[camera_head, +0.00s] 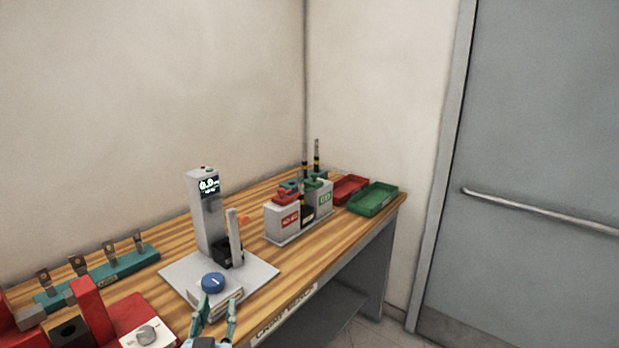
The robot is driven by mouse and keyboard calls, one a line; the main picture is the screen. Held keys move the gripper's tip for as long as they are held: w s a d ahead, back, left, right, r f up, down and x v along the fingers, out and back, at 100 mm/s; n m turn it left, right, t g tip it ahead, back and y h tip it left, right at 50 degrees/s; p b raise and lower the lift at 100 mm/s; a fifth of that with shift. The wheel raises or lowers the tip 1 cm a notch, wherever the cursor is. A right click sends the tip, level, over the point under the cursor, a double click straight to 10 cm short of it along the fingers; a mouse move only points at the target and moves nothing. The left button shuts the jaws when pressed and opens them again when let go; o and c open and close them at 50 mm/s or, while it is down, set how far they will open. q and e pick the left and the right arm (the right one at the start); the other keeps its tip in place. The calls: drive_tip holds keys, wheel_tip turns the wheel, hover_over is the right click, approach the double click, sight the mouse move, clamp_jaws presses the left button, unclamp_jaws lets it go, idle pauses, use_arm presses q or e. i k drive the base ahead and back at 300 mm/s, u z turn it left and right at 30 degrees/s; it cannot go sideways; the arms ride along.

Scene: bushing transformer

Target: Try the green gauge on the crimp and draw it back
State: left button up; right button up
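A gauge stand with two grey blocks stands towards the back right of the bench. One block has a green label (325,199), with a green handle (312,183) at its top, which seems to be the green gauge. The other block has a red label (289,220) and a red piece (286,196) on top. Which part is the crimp is unclear; several metal lugs (109,249) stand in a teal rack (128,264) at left. My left gripper (218,304) is at the bench's front, fingers apart and empty, just in front of the blue knob (212,282). My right gripper is out of view.
A grey tester with a lit display (208,187) stands on a plate (178,272) between the rack and the gauge stand. A red tray (350,188) and green tray (373,199) lie at the far right end. A red fixture (92,309) fills the near left.

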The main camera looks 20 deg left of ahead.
sight(312, 183)
drive_tip(key=z, duration=0.05)
drive_tip(key=i, duration=1.9)
